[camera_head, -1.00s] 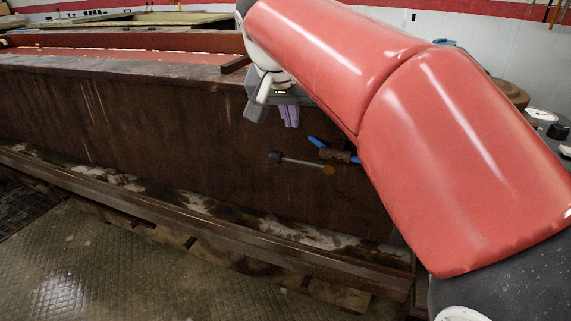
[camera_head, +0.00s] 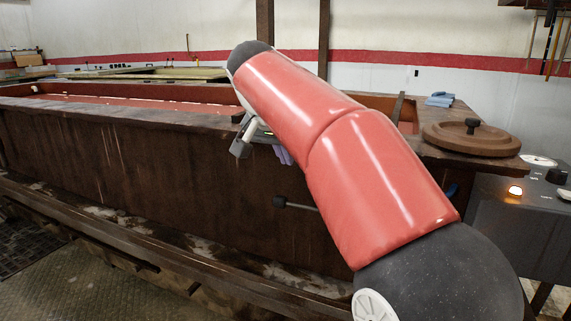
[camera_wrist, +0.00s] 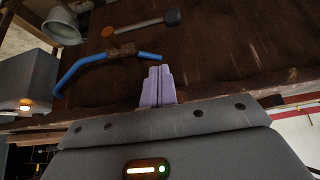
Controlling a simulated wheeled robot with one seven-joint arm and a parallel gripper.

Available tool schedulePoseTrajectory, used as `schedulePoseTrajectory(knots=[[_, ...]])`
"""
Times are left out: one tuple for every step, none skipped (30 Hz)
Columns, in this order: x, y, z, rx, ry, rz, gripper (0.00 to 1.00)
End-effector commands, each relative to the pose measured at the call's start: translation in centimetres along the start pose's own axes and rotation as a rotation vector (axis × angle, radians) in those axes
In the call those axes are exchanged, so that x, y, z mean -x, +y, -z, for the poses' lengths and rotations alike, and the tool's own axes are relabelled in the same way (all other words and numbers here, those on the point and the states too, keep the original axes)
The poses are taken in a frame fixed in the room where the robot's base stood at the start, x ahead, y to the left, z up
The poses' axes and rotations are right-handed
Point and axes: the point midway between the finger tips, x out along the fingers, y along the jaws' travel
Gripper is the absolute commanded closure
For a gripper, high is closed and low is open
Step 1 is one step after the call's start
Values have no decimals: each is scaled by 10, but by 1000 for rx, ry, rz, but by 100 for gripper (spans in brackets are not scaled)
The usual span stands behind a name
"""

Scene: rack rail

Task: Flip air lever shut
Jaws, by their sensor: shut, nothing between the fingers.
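My gripper (camera_wrist: 157,84) has purple fingers, shut together and empty, pointing at the brown tank wall in the wrist view. In the head view its fingers (camera_head: 284,155) are partly hidden by my arm. A bent blue handle (camera_wrist: 105,58) on a rusty valve body lies just beyond and left of the fingertips in the wrist view, apart from them. Farther off is a rod lever (camera_wrist: 145,24) with a black knob and orange hub. Its knob (camera_head: 280,201) shows in the head view; its hub is hidden behind my arm. I cannot tell which is the air lever.
The long brown tank (camera_head: 130,150) fills the left, with a ledge along its foot. A grey control box (camera_head: 500,225) with a lit amber lamp stands at right. A round brown lid (camera_head: 470,139) and blue cloth (camera_head: 439,99) lie on top.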

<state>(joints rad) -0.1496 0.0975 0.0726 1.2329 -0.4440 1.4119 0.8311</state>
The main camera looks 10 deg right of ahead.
Motion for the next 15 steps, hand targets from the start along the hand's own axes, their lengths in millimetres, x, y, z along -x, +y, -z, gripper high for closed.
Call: schedulePoseTrajectory(knots=[[-13,1,-2,0,-3,-3,100],[-19,0,-2,0,-3,-3,100],[-28,0,-2,0,-2,-3,100],[-34,1,-2,0,-3,-3,100],[-41,0,-2,0,-3,-3,100],[-50,0,-2,0,-3,-3,100],[-57,0,-2,0,-4,-3,100],[-63,0,-2,1,-4,-3,100],[-71,0,-2,1,-3,-2,100],[-76,0,-2,0,-3,-2,100],[-82,0,-2,0,-3,-1,100],[-86,0,-9,2,-2,0,100],[-89,0,-12,3,-2,0,100],[-92,0,-15,3,-1,0,100],[-95,0,-19,2,-2,-1,100]])
